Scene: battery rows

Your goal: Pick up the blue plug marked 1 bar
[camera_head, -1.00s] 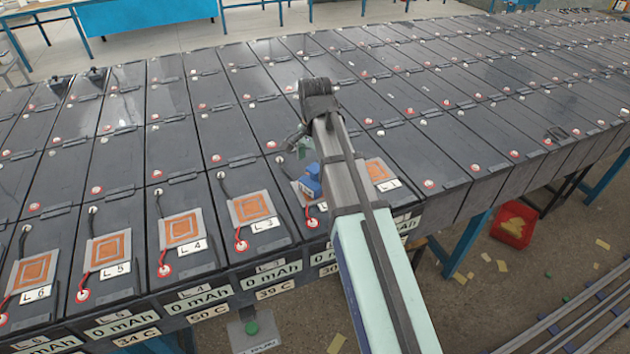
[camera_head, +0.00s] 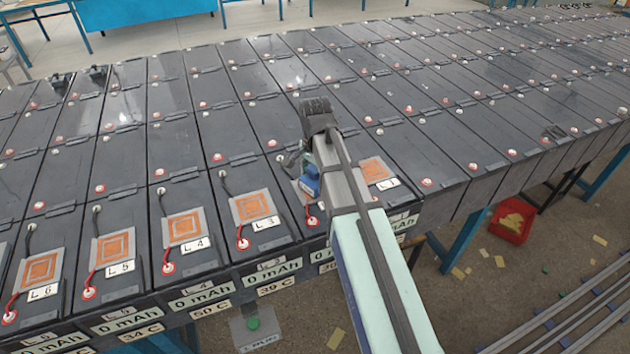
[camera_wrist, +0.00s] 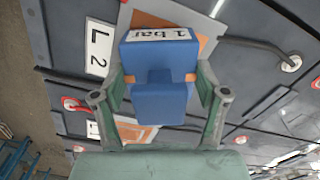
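The blue plug (camera_wrist: 158,90) with a white "1 bar" label (camera_wrist: 160,33) fills the middle of the wrist view. My gripper (camera_wrist: 160,80) has one green finger on each side of it. Both fingers appear to touch its sides, with small orange patches at the contacts. In the head view the plug (camera_head: 310,180) shows just left of my arm, above the L 2 battery. My arm partly covers it there. Whether its underside rests on the battery is hidden.
Rows of dark batteries (camera_head: 190,215) with terminals and red and black leads lie all around. Orange square pads (camera_head: 252,207) sit on the front row. A red bin (camera_head: 512,222) stands on the floor at right.

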